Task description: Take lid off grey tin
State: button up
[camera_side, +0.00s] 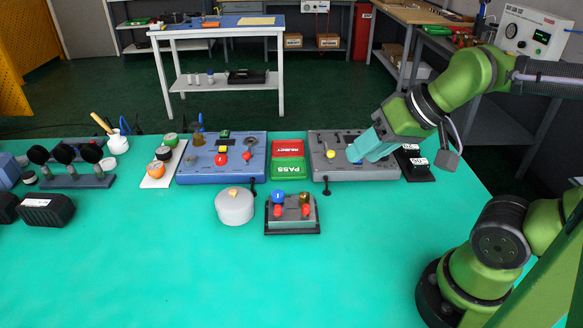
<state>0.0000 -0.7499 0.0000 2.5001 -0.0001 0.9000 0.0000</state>
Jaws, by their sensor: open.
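The grey tin (236,215) stands upright on the turquoise table, left of the front middle. It is round, with a grey lid on top and a small tan knob (233,192) at the lid's centre. The lid sits on the tin. My gripper (358,153) is well to the right of the tin and farther back, over the grey panel (335,172). Its jaws are open, and it is apart from the tin. A small blue part shows at its tips; I cannot tell whether it belongs to the panel.
A dark block with blue, brass and red knobs (291,213) stands just right of the tin. Behind are a blue panel (192,172) and red and green PASS/REJECT trays (289,168). Free table lies in front of the tin and to its left.

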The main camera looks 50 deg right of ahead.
jog(key=o, duration=1.1)
jog(key=n+g+h, duration=0.2)
jog(key=n+g, duration=0.1)
jog(key=g, duration=0.4)
send_over(233, 191)
notch_tip(233, 191, down, 3)
notch_tip(233, 191, down, 17)
jog(key=shift+r, duration=0.15)
